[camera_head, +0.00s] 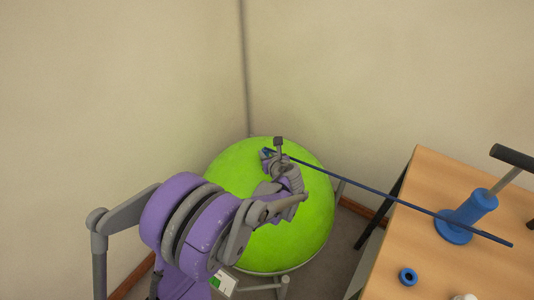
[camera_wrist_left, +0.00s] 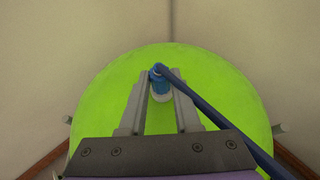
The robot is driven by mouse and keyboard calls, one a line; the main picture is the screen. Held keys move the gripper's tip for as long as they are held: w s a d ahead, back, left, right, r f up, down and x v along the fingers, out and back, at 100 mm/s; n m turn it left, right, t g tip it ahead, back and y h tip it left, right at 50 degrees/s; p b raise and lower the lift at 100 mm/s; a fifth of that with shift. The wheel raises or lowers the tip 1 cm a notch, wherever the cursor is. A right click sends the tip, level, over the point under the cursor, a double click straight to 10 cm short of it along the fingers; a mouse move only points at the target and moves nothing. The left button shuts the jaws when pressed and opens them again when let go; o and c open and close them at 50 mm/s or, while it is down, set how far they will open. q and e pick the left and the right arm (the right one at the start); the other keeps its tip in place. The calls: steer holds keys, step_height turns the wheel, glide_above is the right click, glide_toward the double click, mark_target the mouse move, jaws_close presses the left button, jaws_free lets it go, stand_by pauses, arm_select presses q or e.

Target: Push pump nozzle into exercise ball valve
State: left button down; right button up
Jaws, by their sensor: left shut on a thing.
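The lime-green exercise ball (camera_head: 308,222) rests in the corner, and its top fills the left wrist view (camera_wrist_left: 110,85). My left gripper (camera_head: 267,155) is over the upper part of the ball. In the left wrist view the gripper (camera_wrist_left: 160,88) is shut on the blue pump nozzle (camera_wrist_left: 160,86), with a dark blue hose (camera_wrist_left: 205,112) bending off its top. The hose (camera_head: 380,193) runs right to the table. The blue pump (camera_head: 468,210) stands there. The valve is not visible, and I cannot tell whether the nozzle touches the ball. My right gripper is out of view.
The wooden table (camera_head: 430,180) stands at the right. A blue ring (camera_head: 408,277) and a partly cut-off white object (camera_head: 464,297) lie near its front. The ball sits on a grey frame (camera_head: 282,285). Walls (camera_head: 120,90) close in behind it.

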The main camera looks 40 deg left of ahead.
arm_select(q)
steer(key=shift+f, duration=0.1)
steer(key=c, duration=0.5)
jaws_free()
steer(key=shift+c, duration=0.2)
steer(key=shift+d, duration=0.1)
steer(key=shift+p+v, duration=1.05)
steer(key=shift+v, duration=1.9)
